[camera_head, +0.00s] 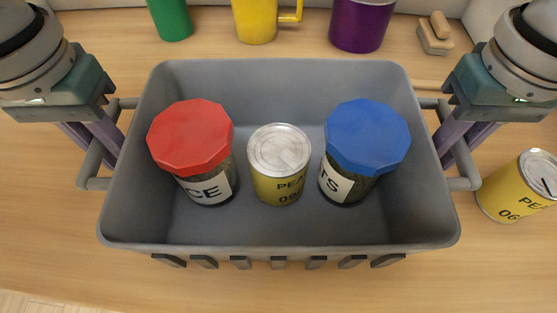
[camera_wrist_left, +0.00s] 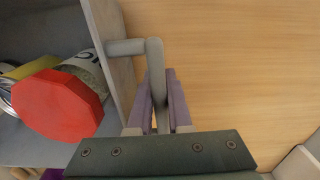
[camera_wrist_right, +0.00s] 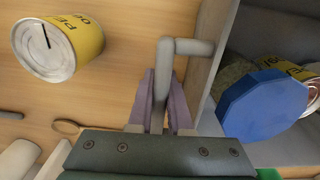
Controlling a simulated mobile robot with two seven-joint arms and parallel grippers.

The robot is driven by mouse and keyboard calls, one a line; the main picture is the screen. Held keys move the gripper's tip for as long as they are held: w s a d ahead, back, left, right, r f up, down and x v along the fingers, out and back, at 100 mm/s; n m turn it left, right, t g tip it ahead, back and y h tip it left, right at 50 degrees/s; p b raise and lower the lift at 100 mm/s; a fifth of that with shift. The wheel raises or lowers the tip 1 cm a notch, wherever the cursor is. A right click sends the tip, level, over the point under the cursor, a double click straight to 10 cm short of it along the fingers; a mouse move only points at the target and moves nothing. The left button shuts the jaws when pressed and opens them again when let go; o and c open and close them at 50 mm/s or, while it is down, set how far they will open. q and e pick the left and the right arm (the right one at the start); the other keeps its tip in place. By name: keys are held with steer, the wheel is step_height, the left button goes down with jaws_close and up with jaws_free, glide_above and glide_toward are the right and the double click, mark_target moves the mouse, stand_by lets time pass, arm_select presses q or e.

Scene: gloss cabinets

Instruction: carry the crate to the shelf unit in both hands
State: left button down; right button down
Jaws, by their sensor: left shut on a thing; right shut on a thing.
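The grey crate (camera_head: 280,232) is in the middle of the head view, over a wooden surface; I cannot tell whether it touches it. Inside stand a jar with a red lid (camera_head: 190,138), a yellow can (camera_head: 278,165) and a jar with a blue lid (camera_head: 367,138). My left gripper (camera_head: 108,150) is shut on the crate's left handle (camera_wrist_left: 155,70), which shows between its fingers in the left wrist view. My right gripper (camera_head: 452,150) is shut on the right handle (camera_wrist_right: 165,70), seen in the right wrist view. The shelf unit cannot be made out.
Behind the crate are a green cup (camera_head: 170,18), a yellow mug (camera_head: 256,20), a purple cup (camera_head: 360,24) and a small wooden block-like object (camera_head: 436,36). The wooden surface (camera_head: 60,230) is bare at front left.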

arm_select(q)
steer(key=shift+r, duration=0.15)
arm_select(e)
steer(key=shift+r, duration=0.15)
